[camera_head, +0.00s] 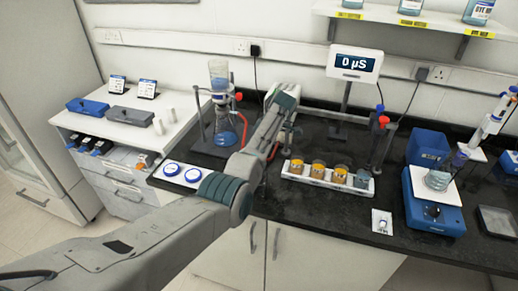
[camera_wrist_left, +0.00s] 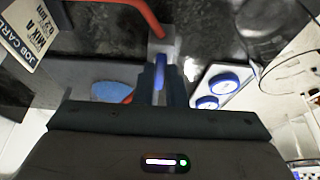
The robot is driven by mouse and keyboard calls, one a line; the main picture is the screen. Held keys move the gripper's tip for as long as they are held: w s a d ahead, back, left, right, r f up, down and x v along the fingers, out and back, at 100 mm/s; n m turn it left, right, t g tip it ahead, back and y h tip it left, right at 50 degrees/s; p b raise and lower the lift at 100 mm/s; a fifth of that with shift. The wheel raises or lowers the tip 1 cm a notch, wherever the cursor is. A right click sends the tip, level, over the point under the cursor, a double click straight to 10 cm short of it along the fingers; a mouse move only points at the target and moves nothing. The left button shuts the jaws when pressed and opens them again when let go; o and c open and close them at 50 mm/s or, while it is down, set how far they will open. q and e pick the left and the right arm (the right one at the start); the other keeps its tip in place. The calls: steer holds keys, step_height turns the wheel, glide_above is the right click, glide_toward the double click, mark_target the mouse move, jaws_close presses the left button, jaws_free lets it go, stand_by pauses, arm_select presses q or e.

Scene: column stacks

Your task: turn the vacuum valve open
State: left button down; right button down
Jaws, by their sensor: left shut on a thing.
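In the left wrist view, my left gripper (camera_wrist_left: 160,84) is shut on a slim blue valve handle (camera_wrist_left: 161,66). A pale grey valve body (camera_wrist_left: 161,45) shows just beyond the handle, with a red tube (camera_wrist_left: 138,12) running near it. The fingers hide part of the handle, and I cannot tell how far it is turned. In the head view my left arm reaches over the bench, and its links hide the fingertips and the valve. My right gripper is not in view.
A white tray with two blue-rimmed dishes (camera_head: 172,181) lies close by; it also shows in the left wrist view (camera_wrist_left: 204,72). A blue stirrer (camera_head: 435,210) stands farther right.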

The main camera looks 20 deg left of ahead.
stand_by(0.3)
arm_select(q)
steer(key=c, duration=1.5)
jaws_free()
steer(key=shift+r, duration=0.1)
steer(key=b+v, duration=0.3)
steer(key=v, duration=0.7)
steer(key=shift+d+r+b, duration=0.15)
steer(key=shift+r+b, duration=0.15)
steer(key=shift+b, duration=0.05)
